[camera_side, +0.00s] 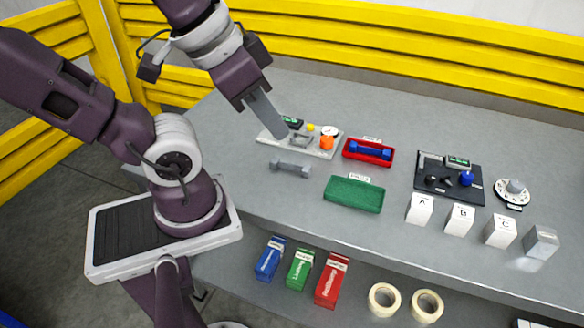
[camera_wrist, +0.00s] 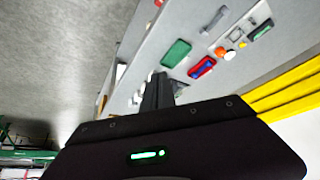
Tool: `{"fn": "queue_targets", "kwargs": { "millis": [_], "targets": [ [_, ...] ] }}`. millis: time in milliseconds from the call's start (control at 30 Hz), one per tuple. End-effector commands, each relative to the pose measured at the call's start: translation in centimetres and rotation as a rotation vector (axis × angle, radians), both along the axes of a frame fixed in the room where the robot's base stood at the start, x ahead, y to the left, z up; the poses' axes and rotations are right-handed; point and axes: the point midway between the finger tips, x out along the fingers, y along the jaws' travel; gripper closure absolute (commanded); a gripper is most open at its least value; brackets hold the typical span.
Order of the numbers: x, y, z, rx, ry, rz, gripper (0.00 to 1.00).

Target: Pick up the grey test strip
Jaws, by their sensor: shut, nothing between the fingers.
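The grey test strip (camera_side: 290,168) is a dumbbell-shaped bar lying flat on the grey bench, left of the green tray (camera_side: 354,194). It also shows near the top of the wrist view (camera_wrist: 214,19). My gripper (camera_side: 281,134) is shut and empty. In the side view its fingers appear over the pale test fixture (camera_side: 330,152), which they partly hide, above and behind the strip. The strip is fully visible and apart from my fingers. In the wrist view my gripper (camera_wrist: 157,88) points away from the strip.
A red tray (camera_side: 369,160) holds a blue strip (camera_side: 370,151). To the right are a black panel (camera_side: 450,195), a white dial (camera_side: 513,193) and several white blocks. The bench around the grey strip is clear in front. A yellow barrier (camera_side: 400,50) runs behind.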

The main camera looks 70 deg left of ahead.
Motion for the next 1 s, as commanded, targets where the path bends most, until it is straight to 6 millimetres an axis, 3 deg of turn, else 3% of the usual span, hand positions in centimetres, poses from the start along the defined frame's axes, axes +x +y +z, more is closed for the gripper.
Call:
{"fn": "queue_targets", "kwargs": {
  "millis": [33, 267, 533, 633, 733, 833, 900, 1000],
  "targets": [
    [0.0, 0.0, 0.0, 0.0, 0.0, 0.0, 0.92],
    [0.0, 0.0, 0.0, 0.0, 0.0, 0.0, 0.49],
    [0.1, 0.1, 0.0, 0.003, 0.002, -0.001, 0.49],
    [1.7, 1.4, -0.5, 0.067, 0.046, -0.02, 0.49],
    [5.4, 5.2, -2.5, 0.197, 0.172, -0.105, 0.49],
    [8.5, 11.0, -6.2, 0.279, 0.329, -0.261, 0.49],
    [9.5, 15.0, -9.5, 0.285, 0.414, -0.388, 0.49],
    [9.5, 19.6, -14.3, 0.253, 0.475, -0.56, 0.49]
  ]
}}
